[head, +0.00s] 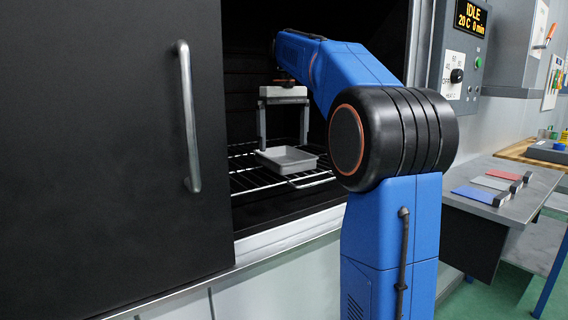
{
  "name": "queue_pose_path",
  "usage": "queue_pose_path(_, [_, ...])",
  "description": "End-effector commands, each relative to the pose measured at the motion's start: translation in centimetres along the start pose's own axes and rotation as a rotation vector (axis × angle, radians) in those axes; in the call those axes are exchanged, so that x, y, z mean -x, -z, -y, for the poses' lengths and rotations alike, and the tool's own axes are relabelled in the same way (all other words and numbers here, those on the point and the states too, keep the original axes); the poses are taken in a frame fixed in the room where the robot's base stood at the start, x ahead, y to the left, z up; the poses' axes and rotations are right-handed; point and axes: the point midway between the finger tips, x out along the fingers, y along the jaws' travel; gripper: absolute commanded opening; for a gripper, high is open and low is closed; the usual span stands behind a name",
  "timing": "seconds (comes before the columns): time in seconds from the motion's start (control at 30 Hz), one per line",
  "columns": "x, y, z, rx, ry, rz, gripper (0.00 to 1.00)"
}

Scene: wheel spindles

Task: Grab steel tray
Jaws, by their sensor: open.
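The steel tray (288,160) is a shallow, light grey, square tray. It rests on a wire rack inside the dark oven, with its opening facing up. My gripper (283,140) is inside the oven, above the tray and pointing down. Its two fingers are spread wide and nothing is between them. The left finger comes down near the tray's left back side and the right finger near its back right. I cannot tell whether either finger touches the tray.
The wire rack (246,180) spans the oven. A black sliding door (100,150) with a steel handle (188,115) covers the left side. A control panel reading IDLE, 20 C (470,18) is at the upper right. A grey bench (505,172) holds coloured plates at the right.

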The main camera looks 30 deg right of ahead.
Motion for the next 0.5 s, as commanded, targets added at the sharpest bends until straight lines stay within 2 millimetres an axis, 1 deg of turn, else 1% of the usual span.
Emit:
queue_pose_path(0.1, [-1.8, 0.0, -0.1, 0.000, 0.001, 0.002, 1.00])
queue_pose_path(0.23, [-3.2, 0.0, -0.1, 0.000, 0.000, 0.001, 1.00])
queue_pose_path(0.33, [-3.7, 0.0, -0.1, 0.000, 0.000, 0.000, 1.00])
queue_pose_path(0.5, [-3.9, 0.0, -0.1, 0.000, 0.000, 0.000, 1.00])
